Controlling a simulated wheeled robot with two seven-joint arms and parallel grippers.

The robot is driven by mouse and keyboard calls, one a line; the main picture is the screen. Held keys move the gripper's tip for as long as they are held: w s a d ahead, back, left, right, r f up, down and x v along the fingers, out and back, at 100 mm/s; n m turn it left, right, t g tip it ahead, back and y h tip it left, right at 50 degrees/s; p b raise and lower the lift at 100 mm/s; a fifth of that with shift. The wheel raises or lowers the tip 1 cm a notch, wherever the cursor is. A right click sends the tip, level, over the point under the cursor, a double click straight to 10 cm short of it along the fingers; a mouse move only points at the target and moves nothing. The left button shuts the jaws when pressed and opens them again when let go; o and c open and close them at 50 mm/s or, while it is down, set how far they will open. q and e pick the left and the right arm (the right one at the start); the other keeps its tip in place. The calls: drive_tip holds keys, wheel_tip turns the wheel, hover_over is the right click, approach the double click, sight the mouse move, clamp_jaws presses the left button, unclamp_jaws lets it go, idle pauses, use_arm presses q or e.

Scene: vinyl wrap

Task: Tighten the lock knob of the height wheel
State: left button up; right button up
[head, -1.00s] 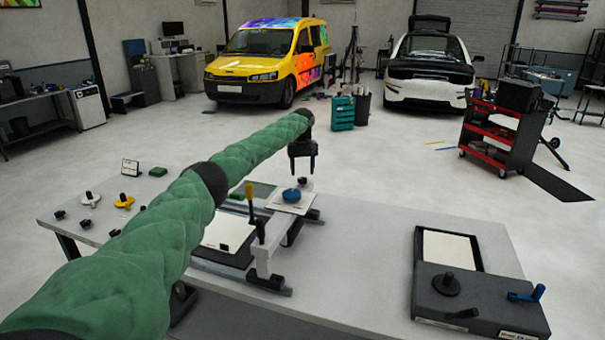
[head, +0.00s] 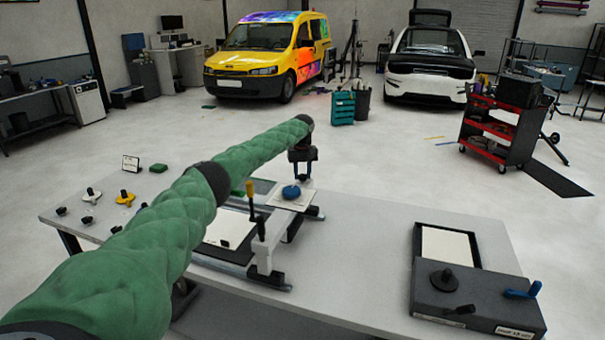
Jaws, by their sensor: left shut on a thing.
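The blue round wheel (head: 291,192) sits on a pale plate (head: 283,205) at the back of the slide fixture on the table. A small black knob stands just behind and right of the wheel; it is now mostly hidden by my left gripper's fingers. My left gripper (head: 303,177) reaches down from the end of the green-sleeved arm, with its fingers shut on that small black knob beside the blue wheel. The fine detail of the grip is too small to make out. My right gripper is not in view.
An upright lever with a yellow top (head: 250,190) stands on the fixture, near my arm. A dark box (head: 478,302) with a black knob and blue handle lies at the right. White (head: 91,194) and yellow (head: 125,198) knobs lie at the left. The table between fixture and box is clear.

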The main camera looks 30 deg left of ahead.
use_arm(q)
drive_tip(key=shift+m, duration=0.3)
drive_tip(key=m, duration=0.2)
drive_tip(key=shift+m, duration=0.4)
drive_tip(key=m, duration=0.4)
drive_tip(key=shift+m+b, duration=0.3)
drive_tip(key=m, duration=0.2)
drive_tip(key=shift+m, duration=1.2)
drive_tip(key=m, duration=0.4)
drive_tip(key=shift+m, duration=0.3)
drive_tip(key=m, duration=0.4)
drive_tip(key=shift+r+b, duration=0.1)
drive_tip(key=shift+b, duration=0.25)
drive_tip(key=shift+m, duration=1.3)
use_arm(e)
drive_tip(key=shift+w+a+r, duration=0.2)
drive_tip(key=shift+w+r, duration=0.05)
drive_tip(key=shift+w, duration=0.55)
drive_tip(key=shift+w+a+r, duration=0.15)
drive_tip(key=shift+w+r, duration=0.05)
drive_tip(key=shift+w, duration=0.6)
use_arm(q)
drive_tip(key=shift+w, duration=0.1)
